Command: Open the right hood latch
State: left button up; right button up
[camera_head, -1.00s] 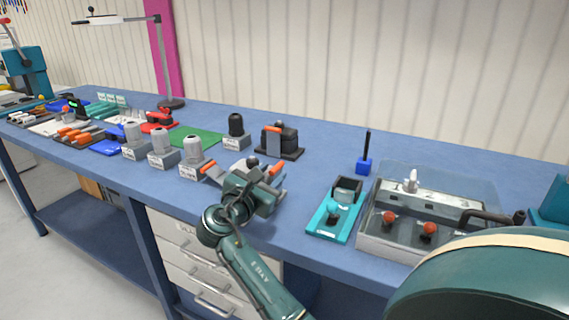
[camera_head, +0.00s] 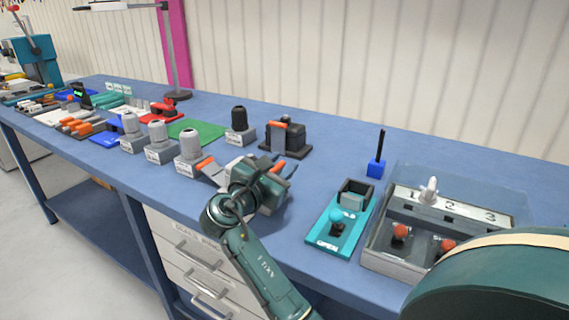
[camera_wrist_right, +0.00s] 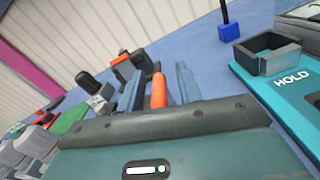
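A connector block with orange-tipped latches stands near the bench's front edge in the head view, mostly hidden behind my right gripper (camera_head: 262,170). One orange-tipped latch (camera_head: 206,164) sticks out at its left, another orange tip (camera_head: 278,167) shows at its right. In the right wrist view, an orange lever (camera_wrist_right: 158,90) stands between the two grey-blue fingers of my right gripper (camera_wrist_right: 158,88). The fingers are apart, with a gap visible on the lever's right. Whether either finger touches it is unclear. My left gripper is not in view.
A black hood (camera_head: 290,134) with an orange-tipped lever stands behind. Grey cable glands (camera_head: 188,145) are to the left. A teal HOLD fixture (camera_head: 323,238), a blue block with a black rod (camera_head: 376,167) and a clear-covered box (camera_head: 395,262) are to the right.

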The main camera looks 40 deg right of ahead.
dwell(0.4)
grip_shut()
dwell(0.4)
